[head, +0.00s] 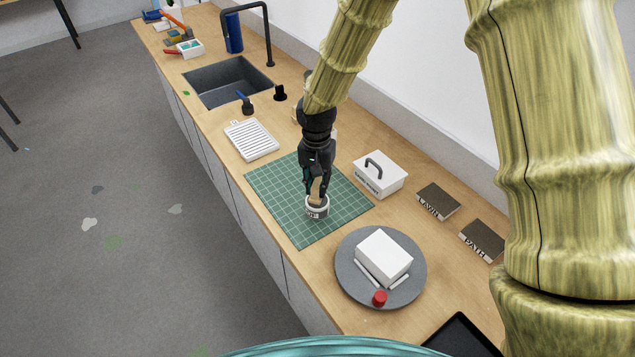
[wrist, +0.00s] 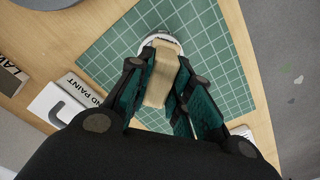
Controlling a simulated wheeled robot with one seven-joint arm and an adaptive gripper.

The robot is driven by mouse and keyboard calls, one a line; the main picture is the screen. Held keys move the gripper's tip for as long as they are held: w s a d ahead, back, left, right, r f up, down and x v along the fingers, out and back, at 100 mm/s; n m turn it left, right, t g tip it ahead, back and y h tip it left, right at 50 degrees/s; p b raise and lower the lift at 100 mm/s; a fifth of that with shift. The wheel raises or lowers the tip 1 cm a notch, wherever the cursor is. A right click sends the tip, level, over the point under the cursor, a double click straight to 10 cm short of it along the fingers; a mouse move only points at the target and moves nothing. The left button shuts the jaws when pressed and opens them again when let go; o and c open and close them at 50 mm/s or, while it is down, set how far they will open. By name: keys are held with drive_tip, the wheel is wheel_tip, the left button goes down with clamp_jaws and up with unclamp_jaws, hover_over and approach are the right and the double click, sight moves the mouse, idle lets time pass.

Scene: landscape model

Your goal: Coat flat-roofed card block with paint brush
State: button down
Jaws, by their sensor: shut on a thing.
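A white flat-topped block (head: 383,254) sits on a round grey turntable (head: 345,268) with a red knob (head: 379,298). My gripper (head: 317,188) is over the green cutting mat, left of and behind the turntable. It is shut on the pale wooden handle of the paint brush (wrist: 161,75). The brush points down at a small round white pot (head: 317,211) on the mat; the pot's rim shows in the wrist view (wrist: 150,40). The bristles are hidden, so I cannot tell how deep they sit in the pot.
The cutting mat (head: 280,190) is otherwise clear. A white box with a dark handle (head: 379,180) stands right of it, with two dark lettered blocks (head: 438,201) (head: 483,240) beyond. A white ridged tray (head: 251,140) and a sink (head: 228,82) lie behind.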

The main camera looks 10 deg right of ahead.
sight(318, 182)
drive_tip(key=shift+s, duration=0.1)
drive_tip(key=shift+r+p, duration=2.5)
drive_tip(key=shift+r, duration=0.95)
